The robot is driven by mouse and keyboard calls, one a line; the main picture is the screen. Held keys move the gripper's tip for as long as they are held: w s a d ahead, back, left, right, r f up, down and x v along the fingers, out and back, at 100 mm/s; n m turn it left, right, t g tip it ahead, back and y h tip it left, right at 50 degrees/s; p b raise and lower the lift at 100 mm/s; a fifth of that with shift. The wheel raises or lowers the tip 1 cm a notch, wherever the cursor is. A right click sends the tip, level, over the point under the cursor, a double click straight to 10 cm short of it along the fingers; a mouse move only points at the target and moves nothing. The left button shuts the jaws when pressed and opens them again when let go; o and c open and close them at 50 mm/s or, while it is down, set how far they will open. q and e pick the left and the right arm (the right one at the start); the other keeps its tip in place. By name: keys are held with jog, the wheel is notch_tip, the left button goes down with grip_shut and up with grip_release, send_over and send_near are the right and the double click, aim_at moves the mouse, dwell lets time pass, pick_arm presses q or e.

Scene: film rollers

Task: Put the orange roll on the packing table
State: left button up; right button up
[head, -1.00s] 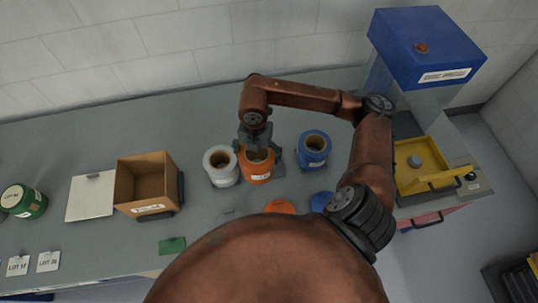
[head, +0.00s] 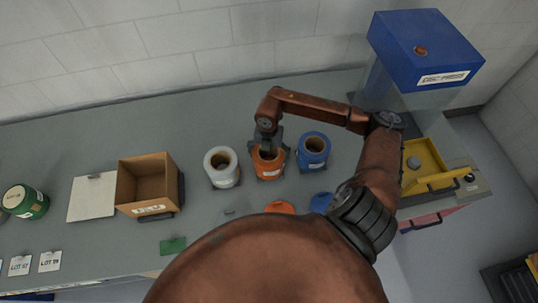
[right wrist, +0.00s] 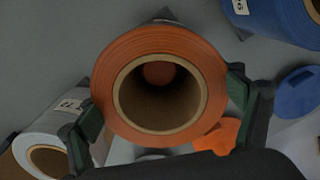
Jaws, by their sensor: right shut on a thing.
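The orange roll (head: 270,172) is upright between the white roll and the blue roll, over the long grey table (head: 95,128). My right gripper (head: 268,152) comes down on it from above and is shut on it. In the right wrist view the orange roll (right wrist: 213,78) faces the camera with its brown core open, and the fingers of my right gripper (right wrist: 163,104) press on its two sides. I cannot tell whether its base is clear of the surface. No packing table sign is readable. My left gripper is not in view.
A white roll (head: 222,178) stands close on the left, a blue roll (head: 313,158) close on the right. Orange (head: 280,207) and blue (head: 322,202) discs lie in front. An open box (head: 147,195), white board (head: 91,198) and green roll (head: 34,204) are further left. A yellow-tray press (head: 427,78) stands right.

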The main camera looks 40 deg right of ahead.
jog(key=shift+w+f, duration=0.1)
jog(key=o, duration=2)
jog(key=shift+f, duration=0.1)
jog(key=shift+r, duration=0.35)
notch_tip(320, 180, up, 12)
jog(key=shift+f+b, duration=0.2)
jog(key=shift+b, duration=0.2)
